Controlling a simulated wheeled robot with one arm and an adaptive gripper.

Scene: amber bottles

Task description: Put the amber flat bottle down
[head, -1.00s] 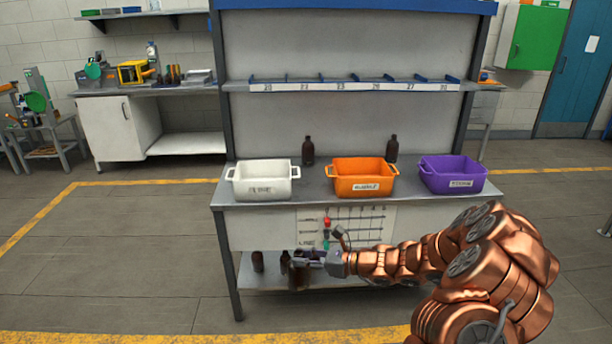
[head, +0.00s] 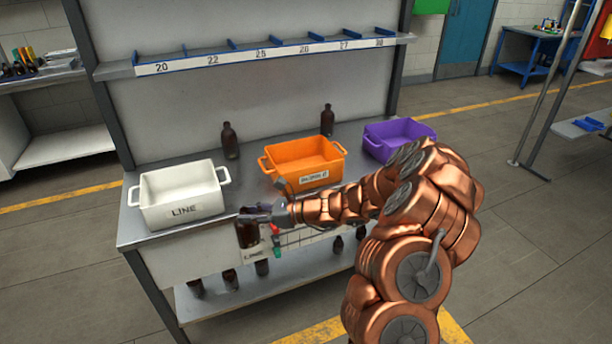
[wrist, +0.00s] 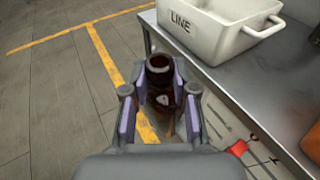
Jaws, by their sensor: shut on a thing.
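My gripper (head: 258,214) is shut on the amber flat bottle (head: 247,233), a dark brown bottle held upright just in front of the workbench's front edge. In the wrist view the bottle (wrist: 160,85) sits between the two finger pads of my gripper (wrist: 160,100), its open neck facing the camera. The floor with a yellow line shows beyond it. The bottle is beside the metal bench top (wrist: 215,75), not over it, and its base is hidden in the wrist view.
A white bin marked LINE (head: 180,197), an orange bin (head: 303,163) and a purple bin (head: 398,138) stand on the bench. Two brown bottles stand behind them, one (head: 230,140) left and one (head: 327,120) right. More bottles stand on the lower shelf (head: 215,305). Bare bench top lies between white and orange bins.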

